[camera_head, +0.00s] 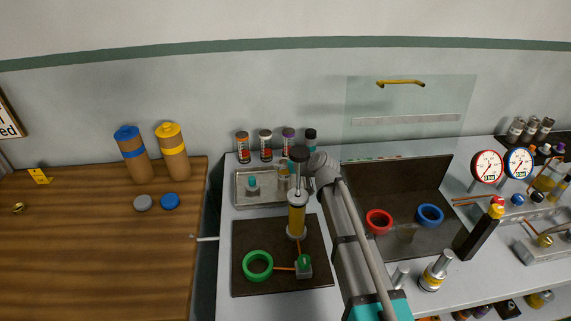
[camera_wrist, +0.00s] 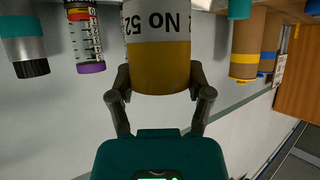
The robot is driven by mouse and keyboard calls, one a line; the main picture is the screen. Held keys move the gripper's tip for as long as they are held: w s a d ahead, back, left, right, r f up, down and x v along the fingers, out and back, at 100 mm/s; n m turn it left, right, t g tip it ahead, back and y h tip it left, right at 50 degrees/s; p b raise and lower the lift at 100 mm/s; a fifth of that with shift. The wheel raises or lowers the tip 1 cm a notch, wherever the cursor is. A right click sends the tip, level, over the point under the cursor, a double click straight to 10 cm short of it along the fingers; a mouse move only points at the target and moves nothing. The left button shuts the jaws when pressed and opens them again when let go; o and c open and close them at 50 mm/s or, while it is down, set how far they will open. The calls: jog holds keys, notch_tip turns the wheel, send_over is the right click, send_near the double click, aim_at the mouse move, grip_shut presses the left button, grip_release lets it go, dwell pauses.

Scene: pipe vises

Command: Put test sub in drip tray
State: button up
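A short cylinder with a brass-yellow end and a grey band lettered "No 52", likely the test sub (camera_wrist: 158,65), fills the middle of the wrist view. My gripper (camera_wrist: 160,82) has a finger on each side of it and appears shut on it. In the head view, the yellow-and-grey piece (camera_head: 284,171) shows at the back right of the metal drip tray (camera_head: 243,203). I cannot tell whether it touches the tray.
A small teal piece (camera_head: 252,184) is in the tray's left part. Several capped bottles (camera_head: 265,143) stand along the wall behind it. A dark mat (camera_head: 245,286) with a green ring (camera_head: 257,266) lies in front.

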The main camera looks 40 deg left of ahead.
jog(key=o, duration=0.4)
jog(key=shift+o, duration=0.2)
jog(key=shift+r, duration=0.15)
jog(key=p+v, duration=0.6)
jog(key=v, duration=0.6)
jog(key=shift+w+r, duration=0.1)
dwell(0.4)
